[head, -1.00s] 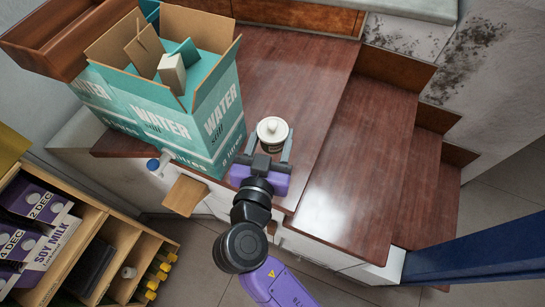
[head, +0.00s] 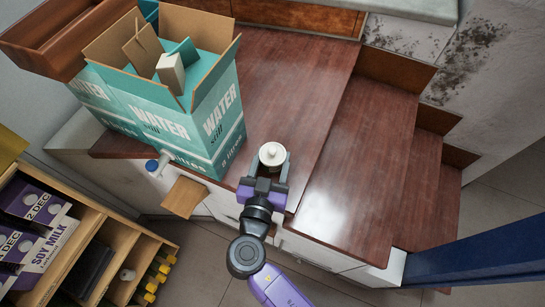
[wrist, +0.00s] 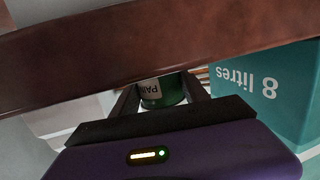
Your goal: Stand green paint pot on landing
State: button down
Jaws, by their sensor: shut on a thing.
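The green paint pot shows in the head view as a round white lid with a knob (head: 272,155). Its green side and pale label show in the wrist view (wrist: 160,91). My gripper (head: 270,165) is shut on the pot, one finger on each side. The landing is the broad red-brown wooden top (head: 290,80). The pot is at the landing's front edge, right of the teal water box. In the wrist view, a red-brown wooden band (wrist: 120,45) covers part of the pot. I cannot tell whether its base touches the landing.
An open teal water box (head: 185,125) stands on the landing's left, close to my gripper. A brown wooden tray (head: 50,45) is behind it. Steps (head: 365,160) go down to the right. A shelf with milk cartons (head: 85,230) is at lower left. The landing behind the pot is clear.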

jog(key=shift+f+b, duration=0.15)
jog(key=shift+b, duration=0.15)
jog(key=c, duration=0.6)
grip_release()
jog(key=shift+s+r+p, duration=0.1)
jog(key=shift+r+p, duration=0.2)
jog(key=shift+p, duration=0.15)
jog(key=b+v, duration=0.2)
jog(key=v, duration=0.9)
jog(key=shift+s, duration=0.45)
